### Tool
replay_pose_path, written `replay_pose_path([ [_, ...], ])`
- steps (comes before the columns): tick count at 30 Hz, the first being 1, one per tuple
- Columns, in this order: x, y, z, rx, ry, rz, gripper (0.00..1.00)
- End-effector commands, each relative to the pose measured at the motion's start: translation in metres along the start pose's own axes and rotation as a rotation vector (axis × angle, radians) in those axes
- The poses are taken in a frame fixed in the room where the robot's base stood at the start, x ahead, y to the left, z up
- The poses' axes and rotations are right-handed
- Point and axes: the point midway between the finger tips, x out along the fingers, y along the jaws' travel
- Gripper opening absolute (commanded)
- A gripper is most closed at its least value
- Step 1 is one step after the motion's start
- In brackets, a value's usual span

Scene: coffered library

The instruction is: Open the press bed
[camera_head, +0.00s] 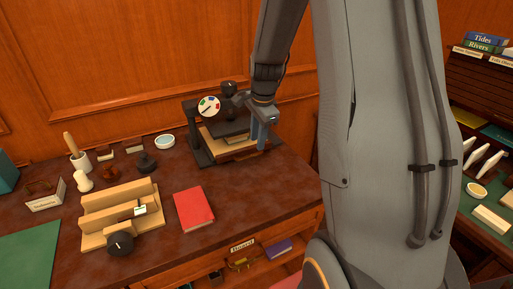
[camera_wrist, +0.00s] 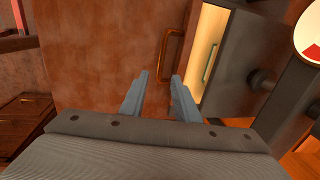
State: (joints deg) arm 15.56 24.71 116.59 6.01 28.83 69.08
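The press (camera_head: 201,150) stands at the back right of the dark table, with a dark frame and a black knob on top. Its pale wooden bed (camera_head: 213,144) lies low under the dark plate. In the wrist view, the bed's pale surface (camera_wrist: 207,38) shows right of centre, with a thin greenish bar on it. A copper-coloured loop handle (camera_wrist: 165,58) lies just left of the pale surface. My gripper (camera_head: 262,132) is at the press's right front side. In the wrist view, my gripper (camera_wrist: 160,80) is open, its fingers apart and empty, pointing towards the loop handle.
A red book (camera_head: 194,209) lies on the table in front of the press. A wooden stepped block (camera_head: 120,212) and several small tools stand further left. A shelf (camera_head: 480,90) stands at right.

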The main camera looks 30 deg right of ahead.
Motion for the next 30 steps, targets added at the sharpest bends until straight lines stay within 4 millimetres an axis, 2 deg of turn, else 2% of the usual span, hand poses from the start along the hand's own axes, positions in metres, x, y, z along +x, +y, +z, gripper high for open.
replay_pose_path([
  [3, 0.018, 0.001, 0.000, -0.001, -0.001, 0.003, 0.29],
  [9, 0.041, 0.001, 0.000, -0.003, 0.000, 0.002, 0.29],
  [15, 0.051, 0.000, 0.000, -0.004, 0.000, 0.000, 0.29],
  [23, 0.051, 0.000, 0.000, -0.004, 0.000, 0.000, 0.29],
  [28, 0.051, 0.000, 0.000, -0.004, 0.001, 0.000, 0.00],
  [30, 0.051, 0.000, 0.000, -0.004, 0.001, 0.000, 0.00],
])
